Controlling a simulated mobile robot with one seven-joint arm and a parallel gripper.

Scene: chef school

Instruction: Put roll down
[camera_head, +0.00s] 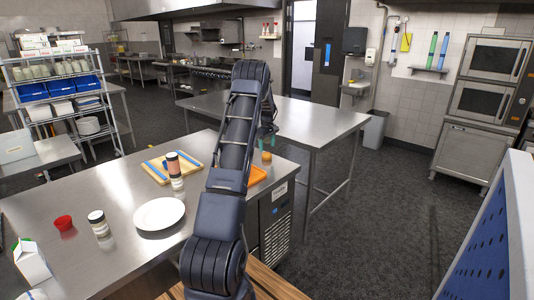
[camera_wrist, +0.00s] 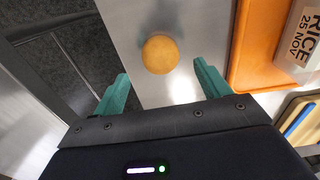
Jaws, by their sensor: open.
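The roll (camera_wrist: 160,54) is a small round golden-brown thing on the steel counter in the wrist view, close to the counter's edge. It also shows in the head view (camera_head: 266,156), just below my gripper (camera_head: 266,136). In the wrist view my gripper (camera_wrist: 161,69) is open, with one teal finger on each side. The roll lies between and slightly beyond the fingertips, with visible gaps on both sides. Nothing is held. My arm hides part of the counter in the head view.
An orange tray (camera_wrist: 257,50) and a container labelled RICE (camera_wrist: 304,35) are right of the roll. The steel counter (camera_head: 110,200) also bears a white plate (camera_head: 160,213), jars, a red cup (camera_head: 63,222) and a cutting board (camera_head: 160,174). A second steel table (camera_head: 310,118) stands behind.

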